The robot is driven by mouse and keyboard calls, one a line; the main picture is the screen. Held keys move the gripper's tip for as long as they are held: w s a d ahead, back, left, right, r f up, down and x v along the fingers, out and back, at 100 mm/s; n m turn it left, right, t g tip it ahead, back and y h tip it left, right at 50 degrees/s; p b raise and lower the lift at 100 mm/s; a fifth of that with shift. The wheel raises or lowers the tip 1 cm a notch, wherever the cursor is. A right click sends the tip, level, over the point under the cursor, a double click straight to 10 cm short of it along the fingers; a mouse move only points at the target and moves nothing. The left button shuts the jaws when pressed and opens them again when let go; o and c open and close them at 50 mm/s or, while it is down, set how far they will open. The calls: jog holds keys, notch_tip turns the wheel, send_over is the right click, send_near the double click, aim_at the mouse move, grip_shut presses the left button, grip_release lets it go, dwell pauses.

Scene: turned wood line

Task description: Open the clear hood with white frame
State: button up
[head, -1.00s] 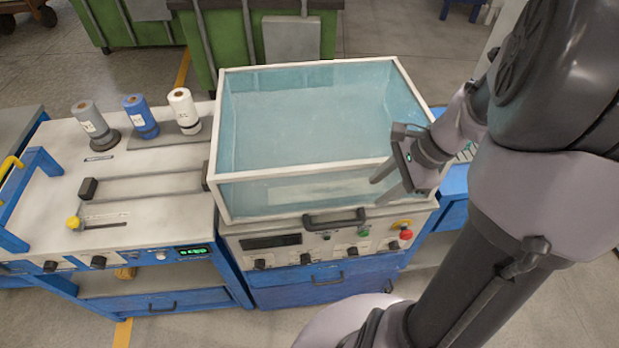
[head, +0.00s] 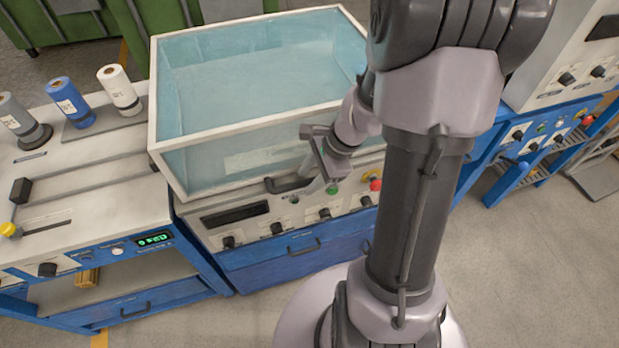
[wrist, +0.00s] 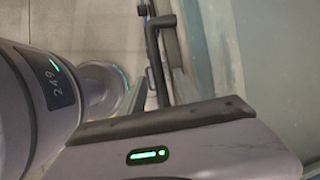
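The clear hood with white frame (head: 220,133) sits down on its machine, closed, with bluish clear panes. Its dark bar handle (head: 288,186) is low on the front side; in the wrist view the handle (wrist: 152,50) runs beyond the gripper body, near the finger ends. My gripper (head: 315,168) is in front of the hood's front pane, at the right end of the handle. Its fingers look spread apart, and nothing shows held between them. My arm hides the hood's right part, and I cannot tell whether the fingers touch the handle.
Below the hood is a control panel with knobs, a green button (head: 333,189) and a red button (head: 376,184). Left is a bench with grey, blue (head: 67,97) and white (head: 119,90) rolls. Another machine (head: 570,75) stands right. The floor in front is clear.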

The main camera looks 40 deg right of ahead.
grip_shut()
dwell(1.4)
